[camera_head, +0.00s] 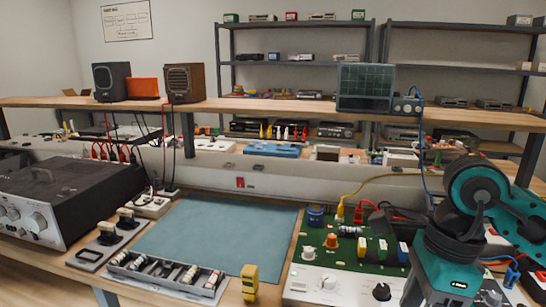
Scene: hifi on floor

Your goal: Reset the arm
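A teal and black jointed arm (478,205) rises at the lower right in the head view and bends over to the right. It covers part of the bench and the right side of the green circuit board (350,255). I cannot tell for sure whether it is my own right arm. No fingertips show on it. My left gripper and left arm are not in view, and no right gripper can be made out.
A teal mat (215,236) lies clear mid-bench. A black amplifier (62,200) stands left. A parts tray (165,274) and a yellow block (249,282) are at the front edge. A shelf (260,104) with speakers and a screen (366,84) runs behind. Cables hang near the arm.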

